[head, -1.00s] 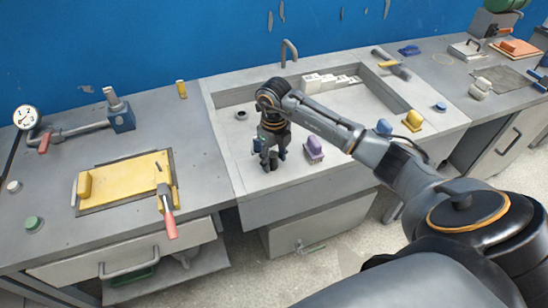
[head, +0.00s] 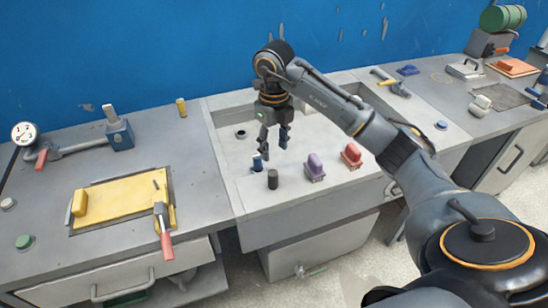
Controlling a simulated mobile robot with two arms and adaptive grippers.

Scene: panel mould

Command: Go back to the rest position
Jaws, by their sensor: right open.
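My right gripper (head: 274,148) hangs fingers-down over the sink area in the middle of the bench. It is open, with nothing between its fingers. A small dark cylinder (head: 272,180) stands upright on the sink's front ledge, below and apart from the fingers. A small blue piece (head: 257,164) is just left of the fingertips, lower down. A purple piece (head: 315,168) and a red piece (head: 351,156) stand to the right on the same ledge. My left gripper is not in view.
A yellow panel (head: 120,200) with a red-handled clamp (head: 165,240) lies on the left bench. A gauge (head: 24,133) and a blue vise-like block (head: 120,135) stand behind it. My right forearm hides part of the sink's right side.

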